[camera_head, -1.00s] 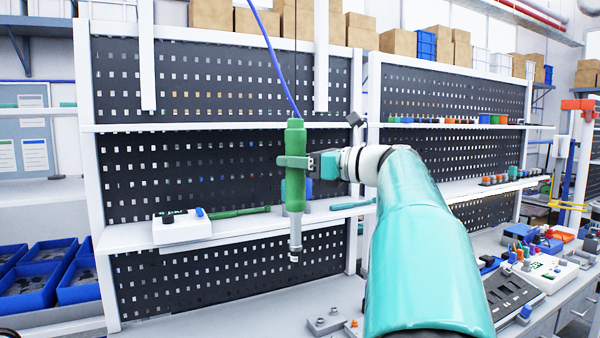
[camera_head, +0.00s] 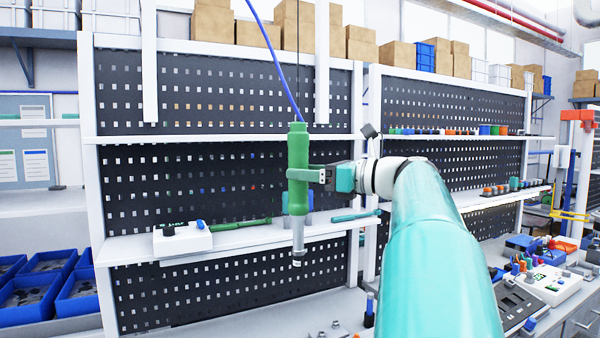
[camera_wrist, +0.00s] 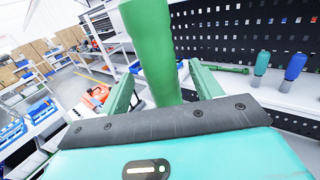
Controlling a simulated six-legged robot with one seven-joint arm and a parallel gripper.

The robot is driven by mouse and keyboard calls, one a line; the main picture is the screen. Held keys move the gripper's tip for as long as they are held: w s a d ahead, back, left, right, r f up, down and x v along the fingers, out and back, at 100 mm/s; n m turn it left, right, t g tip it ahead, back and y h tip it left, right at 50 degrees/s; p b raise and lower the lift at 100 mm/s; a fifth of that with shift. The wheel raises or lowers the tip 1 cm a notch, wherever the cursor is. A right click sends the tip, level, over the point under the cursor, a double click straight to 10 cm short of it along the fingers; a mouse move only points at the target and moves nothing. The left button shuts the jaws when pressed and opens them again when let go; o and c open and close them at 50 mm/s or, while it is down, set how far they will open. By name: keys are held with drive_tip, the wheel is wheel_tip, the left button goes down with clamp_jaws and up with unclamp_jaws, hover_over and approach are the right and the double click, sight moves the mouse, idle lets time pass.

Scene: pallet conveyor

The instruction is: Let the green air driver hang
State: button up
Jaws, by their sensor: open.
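The green air driver (camera_head: 299,198) hangs upright in the head view, nose down, with a blue hose (camera_head: 272,55) and a thin dark line rising from its top. My gripper (camera_head: 306,175) is at the driver's upper body, coming from the right. In the wrist view the green driver (camera_wrist: 152,45) stands between the two spread green fingers of my gripper (camera_wrist: 162,70). The fingers are open. Whether a finger still touches the driver is not clear.
Black perforated panels (camera_head: 200,85) with white shelves stand behind. A white box with knobs (camera_head: 182,240) and green tools lie on the middle shelf. Blue bins (camera_head: 85,297) stand at left. The bench at right carries devices. Space below the driver's nose is clear.

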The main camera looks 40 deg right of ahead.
drive_tip(key=v, duration=1.1)
drive_tip(key=shift+s, duration=0.2)
drive_tip(key=w+a+f+n+g, duration=0.3)
drive_tip(key=a+f+n+g, duration=0.15)
drive_tip(key=a+f, duration=0.55)
drive_tip(key=w+a+f+n+g, duration=0.35)
drive_tip(key=a+f+n, duration=0.3)
drive_tip(key=a, duration=0.55)
drive_tip(key=s+a+f+n+g+h, duration=0.1)
drive_tip(key=s+a+f+n+h, duration=0.1)
drive_tip(key=f+n, duration=0.5)
drive_tip(key=s+a+f+n+g+h, duration=0.1)
drive_tip(key=s+a+f+n+h, duration=0.1)
drive_tip(key=s+a+f+n, duration=0.2)
drive_tip(key=s+a+f+n+g+h, duration=0.1)
drive_tip(key=s+a+f+n, duration=0.3)
drive_tip(key=a+f+n, duration=0.4)
wheel_tip(320, 180, down, 2)
drive_tip(key=shift+f+n+h, duration=0.1)
drive_tip(key=shift+n+h, duration=0.5)
drive_tip(key=shift+n, duration=0.4)
